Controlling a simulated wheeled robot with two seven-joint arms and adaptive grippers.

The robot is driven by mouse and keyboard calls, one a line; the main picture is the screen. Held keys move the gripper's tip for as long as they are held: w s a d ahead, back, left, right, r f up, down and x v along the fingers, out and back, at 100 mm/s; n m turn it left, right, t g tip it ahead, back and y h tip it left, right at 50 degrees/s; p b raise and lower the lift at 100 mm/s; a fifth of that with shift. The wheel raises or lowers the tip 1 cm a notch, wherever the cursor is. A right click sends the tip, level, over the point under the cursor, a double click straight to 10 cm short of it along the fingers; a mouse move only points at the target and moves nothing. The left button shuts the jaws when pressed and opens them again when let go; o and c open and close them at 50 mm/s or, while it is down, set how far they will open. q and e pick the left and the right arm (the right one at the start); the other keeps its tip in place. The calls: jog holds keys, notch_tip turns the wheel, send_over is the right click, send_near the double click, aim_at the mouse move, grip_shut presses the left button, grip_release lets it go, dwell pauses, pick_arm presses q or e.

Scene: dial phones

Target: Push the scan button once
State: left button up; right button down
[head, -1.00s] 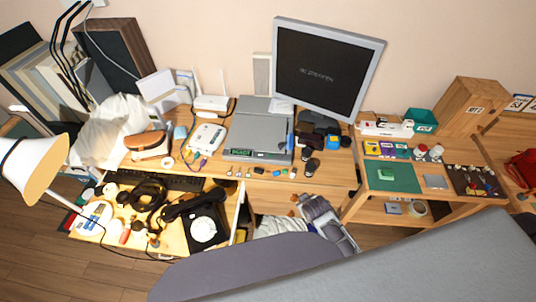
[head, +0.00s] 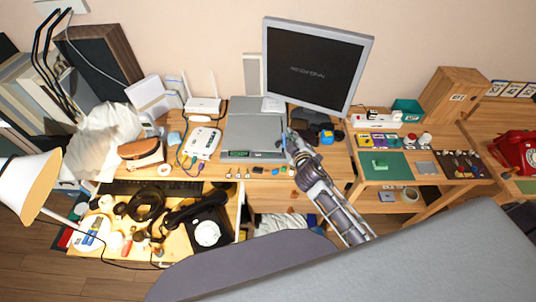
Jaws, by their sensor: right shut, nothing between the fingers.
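A flat grey device (head: 252,127) with a small green display lies on the desk in front of the monitor. A white device (head: 203,142) with small buttons or ports sits to its left. I cannot make out which small feature is the scan button. My right gripper (head: 288,136) is shut and empty. It is at the right end of the grey device and hides part of its front right corner; I cannot tell whether it touches. My left gripper is not in view.
The monitor (head: 318,66) stands behind, with dark items at its foot. Small coloured pieces lie along the desk's front edge. An open drawer (head: 176,245) holds a black dial phone (head: 207,229). A red phone (head: 514,150) is far right. A lamp (head: 25,186) is at left.

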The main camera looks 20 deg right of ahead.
aim_at(270, 153)
jog(key=w+a+r+n+y, duration=0.5)
jog(key=a+r+n+y, duration=0.65)
jog(key=n, duration=0.65)
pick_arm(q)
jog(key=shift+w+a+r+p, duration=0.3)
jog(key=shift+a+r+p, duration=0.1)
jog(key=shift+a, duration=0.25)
pick_arm(e)
jog(key=d+f+n+g+h, duration=0.2)
jog(key=d+f+n+g, duration=0.2)
jog(key=f+n+g, duration=0.5)
notch_tip(270, 153, down, 3)
jog(key=shift+f+n+h, duration=0.1)
jog(key=shift+n+h, duration=0.25)
jog(key=shift+n, duration=0.35)
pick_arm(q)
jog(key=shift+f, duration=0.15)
pick_arm(e)
jog(key=shift+w+d+f, duration=0.1)
jog(key=shift+f, duration=0.05)
